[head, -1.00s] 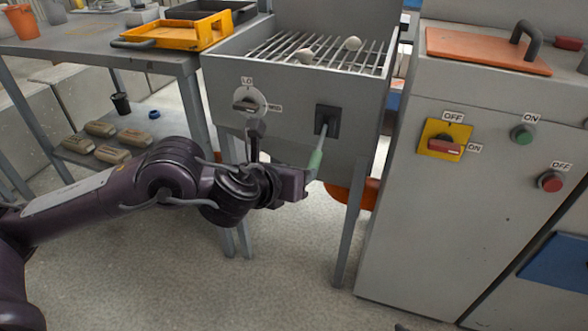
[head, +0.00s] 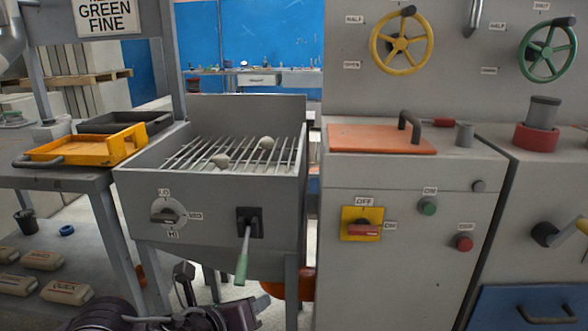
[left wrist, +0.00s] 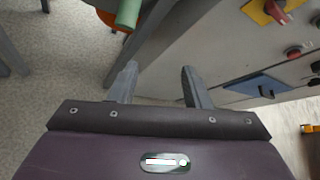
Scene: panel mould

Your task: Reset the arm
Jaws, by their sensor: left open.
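My left arm is low in the head view; part of it shows at the bottom edge, below the grey hopper. In the left wrist view my left gripper (left wrist: 158,80) is open, with nothing between its two fingers. The lever with the green handle (head: 242,265) hangs down from a black plate on the hopper front. The green handle also shows in the left wrist view (left wrist: 129,12), beyond the fingers and apart from them. My right gripper is not in view.
The grey hopper (head: 140,183) has a bar grate with two pale lumps and a dial (head: 167,213). A side table (head: 60,184) with yellow and black trays stands at left. A grey cabinet (head: 400,270) with switches stands at right. Bare floor (left wrist: 50,90) shows left of the gripper.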

